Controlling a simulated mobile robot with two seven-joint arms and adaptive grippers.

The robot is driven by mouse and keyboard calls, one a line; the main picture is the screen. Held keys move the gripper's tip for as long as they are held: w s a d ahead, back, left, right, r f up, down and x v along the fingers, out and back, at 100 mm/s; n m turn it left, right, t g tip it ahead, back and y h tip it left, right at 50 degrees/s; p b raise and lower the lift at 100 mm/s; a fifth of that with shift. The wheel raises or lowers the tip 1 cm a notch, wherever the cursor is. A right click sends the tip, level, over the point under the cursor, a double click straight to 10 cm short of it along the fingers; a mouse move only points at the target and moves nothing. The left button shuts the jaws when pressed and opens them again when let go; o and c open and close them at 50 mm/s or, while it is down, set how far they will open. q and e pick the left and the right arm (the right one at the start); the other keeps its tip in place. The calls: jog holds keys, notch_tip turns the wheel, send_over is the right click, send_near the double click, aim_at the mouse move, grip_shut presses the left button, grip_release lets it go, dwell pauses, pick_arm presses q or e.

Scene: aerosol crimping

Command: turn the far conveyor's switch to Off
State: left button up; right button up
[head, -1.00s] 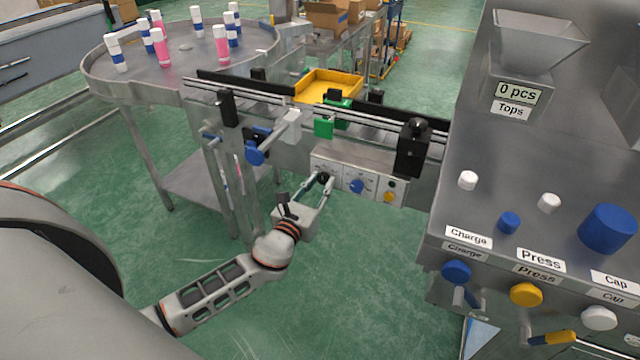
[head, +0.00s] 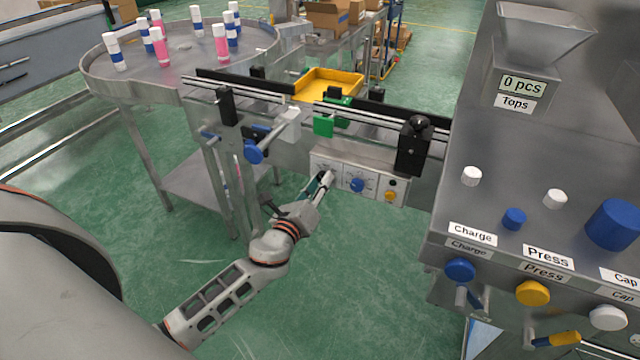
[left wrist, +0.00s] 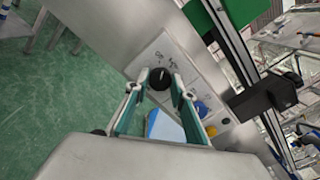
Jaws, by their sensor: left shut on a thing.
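The conveyor's control panel (head: 347,166) is on the conveyor's near side, with a black switch knob on its left, a blue dial (head: 357,185) in the middle and a yellow button (head: 390,196) at right. My left gripper (head: 327,178) is at the panel's left part and hides the black knob in the head view. In the left wrist view the black switch knob (left wrist: 160,78) shows between the fingertips, and the gripper is shut on it. The small lettering around the knob is too small to read. My right gripper is not in view.
The conveyor (head: 290,107) carries a green bracket (head: 323,125). A round table (head: 100,75) with several bottles stands at left. A metal machine (head: 480,130) with labelled knobs stands at right. Open green floor lies below the panel.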

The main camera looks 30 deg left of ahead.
pick_arm(q)
jog(key=shift+n, duration=1.3)
jog(key=o, duration=1.1)
jog(key=s, duration=1.2)
jog(key=shift+d, duration=0.35)
